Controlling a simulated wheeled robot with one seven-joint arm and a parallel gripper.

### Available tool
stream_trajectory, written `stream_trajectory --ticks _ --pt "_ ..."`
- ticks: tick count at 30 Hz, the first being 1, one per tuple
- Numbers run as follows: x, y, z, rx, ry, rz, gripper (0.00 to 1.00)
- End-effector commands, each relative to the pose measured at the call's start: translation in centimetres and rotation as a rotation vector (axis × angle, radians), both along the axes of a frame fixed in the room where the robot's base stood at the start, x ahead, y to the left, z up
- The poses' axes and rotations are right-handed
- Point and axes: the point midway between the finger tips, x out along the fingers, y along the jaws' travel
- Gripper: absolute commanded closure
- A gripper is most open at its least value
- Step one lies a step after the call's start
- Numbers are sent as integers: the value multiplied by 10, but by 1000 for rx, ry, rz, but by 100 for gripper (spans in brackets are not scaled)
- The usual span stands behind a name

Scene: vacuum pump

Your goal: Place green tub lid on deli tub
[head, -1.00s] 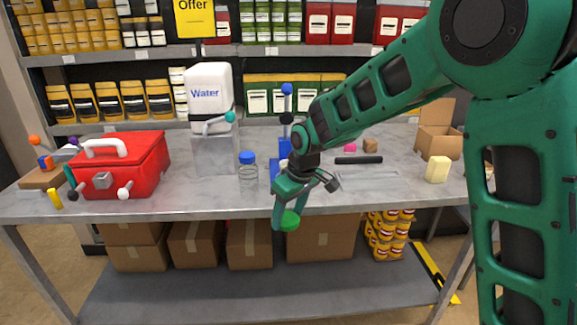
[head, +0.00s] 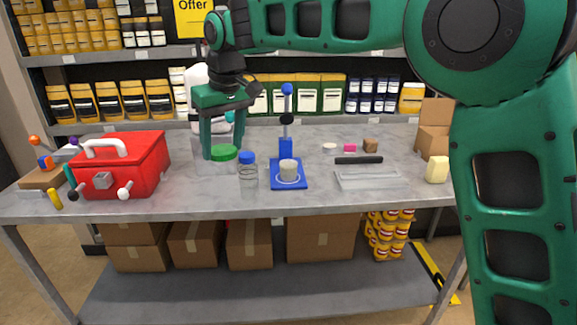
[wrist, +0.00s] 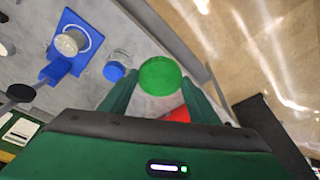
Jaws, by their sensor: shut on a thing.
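The round green lid (head: 223,153) is in my gripper (head: 222,147), which is shut on it and points down. In the head view the lid appears in front of the water dispenser, left of the clear jar. In the wrist view the lid (wrist: 160,76) sits between my two fingertips (wrist: 158,88). A small greyish tub (head: 288,172) stands upright and open on the blue stand's base (head: 274,187), apart from the lid; it may be the deli tub. It also shows in the wrist view (wrist: 70,42).
A clear jar with a blue cap (head: 248,173) stands between the lid and the blue stand. A red toolbox (head: 145,165) is at left. A clear tray with a black bar (head: 367,179) and a pale yellow block (head: 437,169) lie right. The front table middle is free.

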Motion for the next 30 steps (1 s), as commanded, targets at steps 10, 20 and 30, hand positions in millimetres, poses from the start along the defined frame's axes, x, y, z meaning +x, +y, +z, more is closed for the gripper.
stream_trajectory --ticks 10,20,30 --pt "67 -47 -4 -1 1 -163 65" --pt "103 -83 -12 0 -1 -252 65" --pt "136 -123 -41 -3 2 -265 65"
